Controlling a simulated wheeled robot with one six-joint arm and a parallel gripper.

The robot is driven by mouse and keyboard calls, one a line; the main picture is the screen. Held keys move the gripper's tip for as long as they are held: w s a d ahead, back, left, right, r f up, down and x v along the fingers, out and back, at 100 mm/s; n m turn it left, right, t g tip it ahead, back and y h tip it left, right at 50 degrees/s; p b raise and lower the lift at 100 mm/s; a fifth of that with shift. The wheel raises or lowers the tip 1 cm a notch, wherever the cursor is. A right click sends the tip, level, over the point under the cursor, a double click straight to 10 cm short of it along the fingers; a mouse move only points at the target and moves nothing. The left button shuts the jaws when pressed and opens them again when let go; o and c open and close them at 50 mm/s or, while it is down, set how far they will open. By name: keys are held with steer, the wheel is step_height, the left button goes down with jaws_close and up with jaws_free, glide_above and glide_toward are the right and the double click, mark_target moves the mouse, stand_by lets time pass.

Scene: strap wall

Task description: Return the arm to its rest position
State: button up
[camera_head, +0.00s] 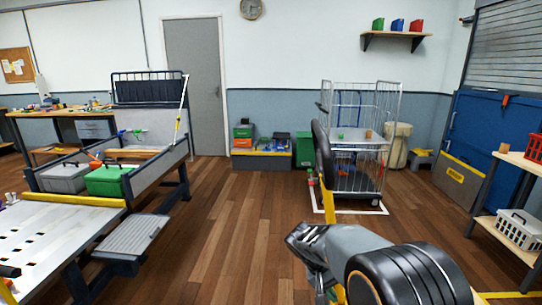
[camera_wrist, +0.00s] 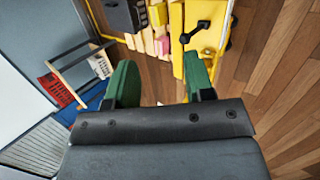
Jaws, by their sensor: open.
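My gripper (camera_wrist: 158,65) shows in the wrist view as two green fingers spread apart on a dark grey body. Nothing is between the fingers. Beyond them are a yellow panel or frame (camera_wrist: 225,25) and wooden floor. In the head view my grey and black arm fills the lower right, raised over the floor. I cannot make out the fingers clearly there.
A wire cage trolley (camera_head: 358,150) stands ahead on a white floor outline. A workbench with a green box (camera_head: 108,181) is at left. A shelf with a white basket (camera_head: 519,229) and red crate (camera_head: 535,148) is at right. The middle floor (camera_head: 240,220) is clear.

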steer(key=s+r+t+y+p, duration=0.2)
steer(key=s+r+p, duration=0.2)
steer(key=r, duration=0.4)
steer(key=s+a+r+t+y+p, duration=0.1)
steer(key=s+r+t+y+p, duration=0.1)
steer(key=s+r+p, duration=0.3)
steer(key=s+a+r+t+y+p, duration=0.1)
steer(key=s+r+y+p, duration=0.2)
steer(key=r+p, duration=0.4)
step_height(320, 180, up, 5)
steer(key=shift+s+r+n+t+y, duration=0.2)
steer(key=shift+s+n+t+y, duration=0.15)
steer(key=shift+s, duration=0.5)
steer(key=shift+c, duration=0.2)
steer(key=shift+f, duration=0.1)
steer(key=shift+c, duration=0.3)
steer(key=shift+a, duration=0.15)
